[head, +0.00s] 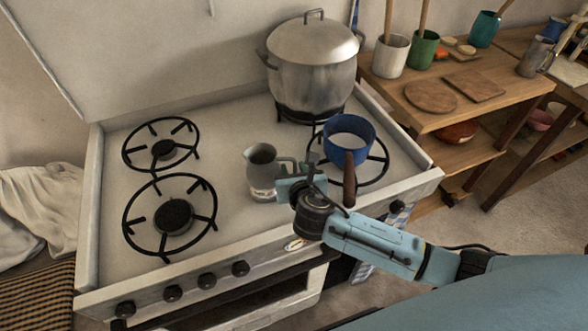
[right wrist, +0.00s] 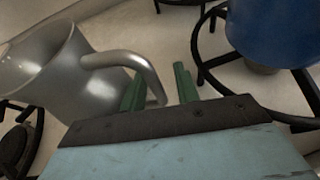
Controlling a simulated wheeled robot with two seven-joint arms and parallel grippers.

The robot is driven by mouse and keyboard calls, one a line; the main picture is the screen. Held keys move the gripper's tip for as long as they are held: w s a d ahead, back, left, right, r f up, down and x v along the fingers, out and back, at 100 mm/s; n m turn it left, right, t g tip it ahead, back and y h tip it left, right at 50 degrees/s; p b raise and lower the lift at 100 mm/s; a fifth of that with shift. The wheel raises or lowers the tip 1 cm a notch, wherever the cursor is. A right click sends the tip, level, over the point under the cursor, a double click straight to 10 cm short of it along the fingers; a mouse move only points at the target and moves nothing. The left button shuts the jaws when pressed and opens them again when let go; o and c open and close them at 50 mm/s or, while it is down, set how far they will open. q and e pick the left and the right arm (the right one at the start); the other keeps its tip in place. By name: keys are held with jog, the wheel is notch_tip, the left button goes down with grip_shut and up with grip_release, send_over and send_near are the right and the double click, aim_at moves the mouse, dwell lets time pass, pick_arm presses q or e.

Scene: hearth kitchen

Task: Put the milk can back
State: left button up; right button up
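The milk can (head: 262,178), a grey metal jug with a side handle, stands upright on the stove top between the left and right burners. In the right wrist view the can (right wrist: 75,75) is at the left, its handle (right wrist: 128,62) reaching toward my fingers. My right gripper (head: 292,180) is at the handle side of the can. Its green fingers (right wrist: 160,88) are apart, with the handle's end between them and a gap to the right finger. My left gripper is not in view.
A blue saucepan (head: 348,129) with pale contents sits on the front right burner, its handle pointing forward close to my right gripper. A large lidded pot (head: 312,75) stands behind. The left burners (head: 172,215) are empty. A wooden shelf (head: 495,110) with boards and cups is at right.

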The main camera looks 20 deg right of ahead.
jog(key=shift+r, duration=0.1)
jog(key=shift+s+r, duration=0.15)
jog(key=shift+s, duration=0.05)
jog(key=p+v, duration=0.2)
jog(key=v, duration=0.9)
jog(key=shift+s, duration=0.3)
jog(key=shift+a, duration=0.1)
